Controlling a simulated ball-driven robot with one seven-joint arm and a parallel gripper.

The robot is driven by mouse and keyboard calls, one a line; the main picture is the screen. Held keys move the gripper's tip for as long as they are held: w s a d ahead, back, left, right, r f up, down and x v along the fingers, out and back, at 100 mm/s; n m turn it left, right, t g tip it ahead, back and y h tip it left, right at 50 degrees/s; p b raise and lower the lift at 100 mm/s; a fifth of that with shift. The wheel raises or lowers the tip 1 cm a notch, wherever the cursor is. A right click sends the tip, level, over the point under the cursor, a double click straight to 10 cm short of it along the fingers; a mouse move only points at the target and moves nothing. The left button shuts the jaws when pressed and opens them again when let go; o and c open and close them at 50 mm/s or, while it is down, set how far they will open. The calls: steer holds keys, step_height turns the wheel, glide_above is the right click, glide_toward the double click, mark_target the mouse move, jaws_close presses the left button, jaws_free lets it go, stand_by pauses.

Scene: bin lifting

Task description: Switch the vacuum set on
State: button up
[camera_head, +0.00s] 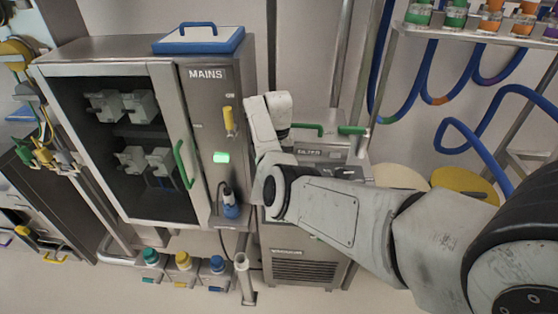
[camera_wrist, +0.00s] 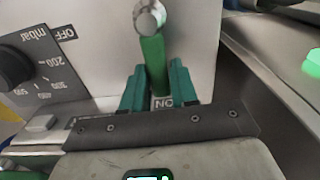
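In the wrist view a green lever (camera_wrist: 153,62) hangs from a round metal pivot (camera_wrist: 149,17) on a grey panel. The lever points down at an inverted ON label (camera_wrist: 163,103). An inverted OFF label (camera_wrist: 65,32) is to the left, beside a black mbar dial (camera_wrist: 14,66). My gripper (camera_wrist: 157,75) has its two green fingers on either side of the lever, very close to it. I cannot tell whether they press on it. In the head view my arm hides the lever and my fingers.
In the head view a MAINS cabinet (camera_head: 205,88) stands left of my arm, with a yellow lever (camera_head: 228,120), a lit green lamp (camera_head: 220,157) and a green door handle (camera_head: 184,164). Blue hoses (camera_head: 470,145) hang at the right.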

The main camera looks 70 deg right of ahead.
steer(key=o, duration=0.4)
steer(key=shift+c, duration=0.2)
step_height(320, 180, up, 11)
steer(key=b, duration=0.1)
steer(key=shift+f, duration=0.2)
stand_by(0.5)
